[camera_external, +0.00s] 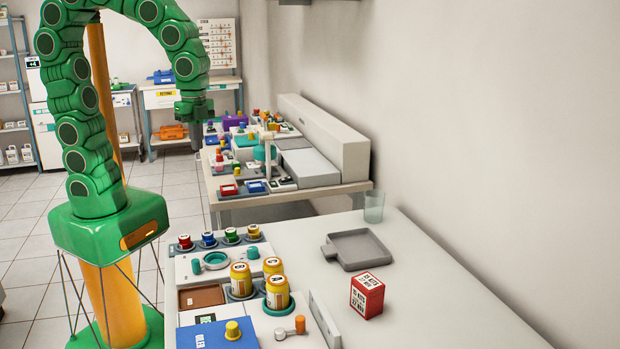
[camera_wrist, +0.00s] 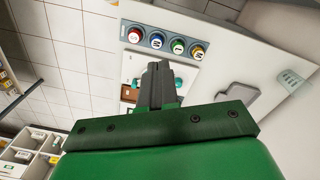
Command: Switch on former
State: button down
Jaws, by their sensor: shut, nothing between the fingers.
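No part carries a label I can read as the former. On the near table a white panel (camera_external: 185,270) holds a teal ring (camera_external: 215,260), a teal knob (camera_external: 252,252), a blue plate (camera_external: 210,337) with a yellow knob (camera_external: 233,330), and an orange-tipped lever (camera_external: 299,324). My gripper (camera_external: 193,107) hangs at the end of my arched green arm, high above and apart from the panel. In the wrist view its dark fingers (camera_wrist: 158,72) are shut and empty, and hide part of the panel behind them.
Red, blue, green and yellow capped jars (camera_external: 208,239) line the panel's far edge. A grey tray (camera_external: 361,250), a red box (camera_external: 367,295) and a clear cup (camera_external: 374,207) are to the right. A second crowded table (camera_external: 225,203) stands behind.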

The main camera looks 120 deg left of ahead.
jog(key=w+a+f+m, duration=0.1)
jog(key=w+a, duration=0.3)
jog(key=a, duration=0.5)
jog(key=m+t+y, duration=0.2)
jog(key=m, duration=0.2)
send_over(290, 177)
jog(key=s+d, duration=0.2)
jog(key=s+d+x, duration=0.1)
jog(key=x, duration=0.5)
jog(key=shift+s+f, duration=0.1)
jog(key=shift+s, duration=0.05)
jog(key=shift+d, duration=0.1)
jog(key=x, duration=1.4)
jog(key=shift+s+d, duration=0.1)
jog(key=shift+d, duration=0.05)
